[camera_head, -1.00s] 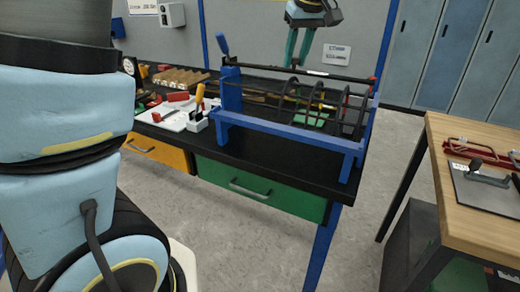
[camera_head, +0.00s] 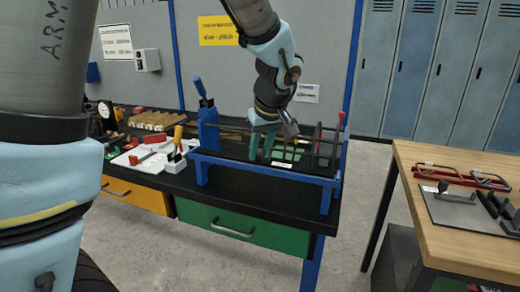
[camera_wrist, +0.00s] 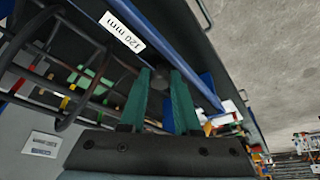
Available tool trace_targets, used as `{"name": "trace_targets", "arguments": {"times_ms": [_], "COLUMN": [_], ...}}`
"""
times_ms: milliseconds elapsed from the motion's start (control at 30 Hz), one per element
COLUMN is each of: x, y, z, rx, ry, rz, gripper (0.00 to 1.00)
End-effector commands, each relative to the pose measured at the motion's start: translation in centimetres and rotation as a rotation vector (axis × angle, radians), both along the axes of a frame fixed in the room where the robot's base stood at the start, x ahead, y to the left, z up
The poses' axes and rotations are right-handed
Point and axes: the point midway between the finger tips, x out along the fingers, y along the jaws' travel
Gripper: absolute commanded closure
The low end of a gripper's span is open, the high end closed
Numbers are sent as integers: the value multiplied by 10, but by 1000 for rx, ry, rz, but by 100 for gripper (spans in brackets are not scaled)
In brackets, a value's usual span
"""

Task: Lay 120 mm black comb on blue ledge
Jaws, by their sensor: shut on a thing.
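The black comb carries a white "120 mm" label, seen in the head view (camera_head: 283,164) and large in the wrist view (camera_wrist: 122,32). It is a long dark bar along the front of the blue frame. My gripper (camera_head: 261,158) points down at the frame's front, its green fingers shut on the comb; they also show in the wrist view (camera_wrist: 163,75). The blue ledge (camera_head: 262,172) is the long front rail, running beside the comb in the wrist view (camera_wrist: 178,38). I cannot tell whether the comb touches the ledge. The fingers hide part of the comb.
Dark stirrup hoops (camera_head: 322,145) stand inside the frame at right. A blue-handled post (camera_head: 207,125) rises at its left end. A wooden table (camera_head: 455,245) is at right, across an open floor gap.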

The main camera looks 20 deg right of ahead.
Motion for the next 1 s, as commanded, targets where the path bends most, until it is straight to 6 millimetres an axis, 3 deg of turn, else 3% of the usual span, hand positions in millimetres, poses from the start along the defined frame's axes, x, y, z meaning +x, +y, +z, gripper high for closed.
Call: {"name": "trace_targets", "arguments": {"times_ms": [433, 467, 700, 1000], "x": [0, 0, 0, 0], "y": [0, 0, 0, 0], "z": [-7, -7, -6, -4], "rx": [-1, 0, 0, 0], "ry": [-1, 0, 0, 0], "rz": [1, 0, 0, 0], "gripper": [100, 68, 41, 39]}}
